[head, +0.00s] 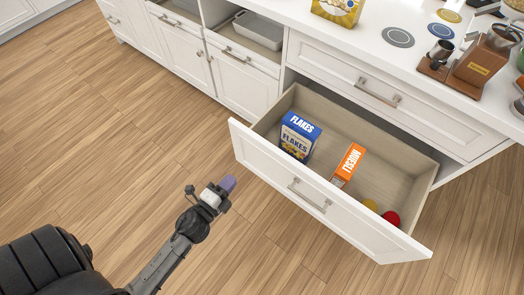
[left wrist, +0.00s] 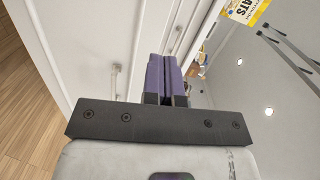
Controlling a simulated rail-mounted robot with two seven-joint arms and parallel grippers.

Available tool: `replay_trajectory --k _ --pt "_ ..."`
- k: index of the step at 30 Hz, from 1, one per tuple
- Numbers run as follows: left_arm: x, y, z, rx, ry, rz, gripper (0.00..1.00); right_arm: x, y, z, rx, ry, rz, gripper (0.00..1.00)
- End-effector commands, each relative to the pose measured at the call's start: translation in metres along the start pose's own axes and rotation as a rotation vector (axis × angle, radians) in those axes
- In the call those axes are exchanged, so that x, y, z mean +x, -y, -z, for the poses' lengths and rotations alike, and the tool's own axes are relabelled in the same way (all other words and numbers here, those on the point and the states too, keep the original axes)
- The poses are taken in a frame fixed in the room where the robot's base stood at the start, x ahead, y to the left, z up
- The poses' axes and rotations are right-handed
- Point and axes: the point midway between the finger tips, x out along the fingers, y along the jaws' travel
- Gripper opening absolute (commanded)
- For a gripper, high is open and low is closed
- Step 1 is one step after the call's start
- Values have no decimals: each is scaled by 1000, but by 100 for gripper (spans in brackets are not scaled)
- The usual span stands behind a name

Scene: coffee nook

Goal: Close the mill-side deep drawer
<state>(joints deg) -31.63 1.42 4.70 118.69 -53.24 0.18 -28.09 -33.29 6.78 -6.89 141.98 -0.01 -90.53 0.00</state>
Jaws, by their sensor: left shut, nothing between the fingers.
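The deep drawer (head: 262,157) stands pulled well out of the white cabinet in the head view. Its front has a metal bar handle (head: 310,196). Inside lie a blue flakes box (head: 298,136), an orange tissue box (head: 348,165), a yellow round thing (head: 371,205) and a red round thing (head: 391,218). My left gripper (head: 228,184) is shut and empty, in front of the drawer's left end and apart from it. Its purple fingers (left wrist: 165,75) are together in the left wrist view. My right gripper is not in view.
A closed drawer (head: 375,92) is above the open one. The white counter (head: 390,30) holds a yellow box (head: 337,10), round coasters (head: 398,37) and a brown coffee stand (head: 478,68). The wooden floor (head: 110,130) in front is clear.

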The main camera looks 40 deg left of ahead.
Motion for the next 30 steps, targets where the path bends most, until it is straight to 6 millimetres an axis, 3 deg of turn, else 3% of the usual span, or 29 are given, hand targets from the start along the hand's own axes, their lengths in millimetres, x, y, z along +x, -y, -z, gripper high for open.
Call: replay_trajectory --k 8,24,30 --pt "8 7 13 92 -77 47 0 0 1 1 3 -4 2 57" --pt "101 11 19 92 -74 46 0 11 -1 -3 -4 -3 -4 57" --pt "125 11 21 91 -73 45 0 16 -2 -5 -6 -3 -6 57"
